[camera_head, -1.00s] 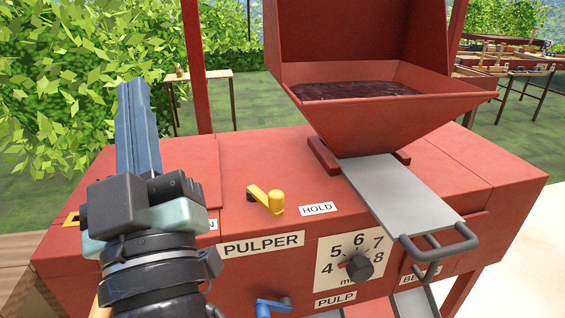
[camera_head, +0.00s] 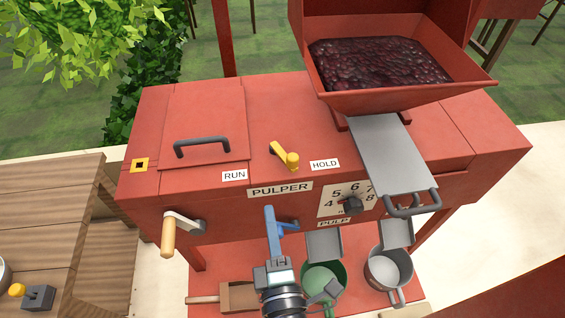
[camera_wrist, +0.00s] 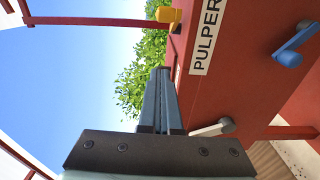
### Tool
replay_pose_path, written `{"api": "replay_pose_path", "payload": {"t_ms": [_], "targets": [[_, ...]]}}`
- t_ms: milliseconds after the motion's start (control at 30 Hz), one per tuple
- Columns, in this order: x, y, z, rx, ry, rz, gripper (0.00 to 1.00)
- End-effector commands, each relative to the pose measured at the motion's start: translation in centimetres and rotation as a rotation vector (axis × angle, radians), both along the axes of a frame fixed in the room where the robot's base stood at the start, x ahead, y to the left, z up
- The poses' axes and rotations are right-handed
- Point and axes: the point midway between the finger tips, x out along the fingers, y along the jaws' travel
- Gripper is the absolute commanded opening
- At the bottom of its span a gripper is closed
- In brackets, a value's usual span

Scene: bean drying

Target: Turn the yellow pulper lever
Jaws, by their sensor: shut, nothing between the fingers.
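The yellow pulper lever (camera_head: 284,154) sits on top of the red machine, between the RUN label (camera_head: 234,175) and the HOLD label (camera_head: 324,164). Its knob end points toward the front and lies nearer HOLD. The lever also shows at the top of the wrist view (camera_wrist: 170,15). My gripper (camera_head: 268,210) is shut and empty, in front of the machine below the PULPER label (camera_head: 280,190), apart from the yellow lever. Its closed fingers also show in the wrist view (camera_wrist: 160,72).
A blue lever (camera_head: 289,225) is on the machine front, close beside my fingers in the head view. A crank handle (camera_head: 170,235) sticks out at left. A hopper (camera_head: 400,98) of dark cherries and a grey slide plate (camera_head: 385,150) stand right. Green (camera_head: 338,272) and grey (camera_head: 378,270) containers sit below.

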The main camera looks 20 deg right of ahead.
Motion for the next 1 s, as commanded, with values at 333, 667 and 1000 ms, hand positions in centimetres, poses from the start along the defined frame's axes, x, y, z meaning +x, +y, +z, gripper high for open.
{"api": "replay_pose_path", "payload": {"t_ms": [333,667,1000], "targets": [[5.5,-1.5,0.3,0.003,-0.005,-0.001,0.0],[9.1,-3.8,0.6,0.002,0.0,-0.002,0.0],[9.0,-6.3,0.1,0.003,-0.003,-0.001,0.0]]}}
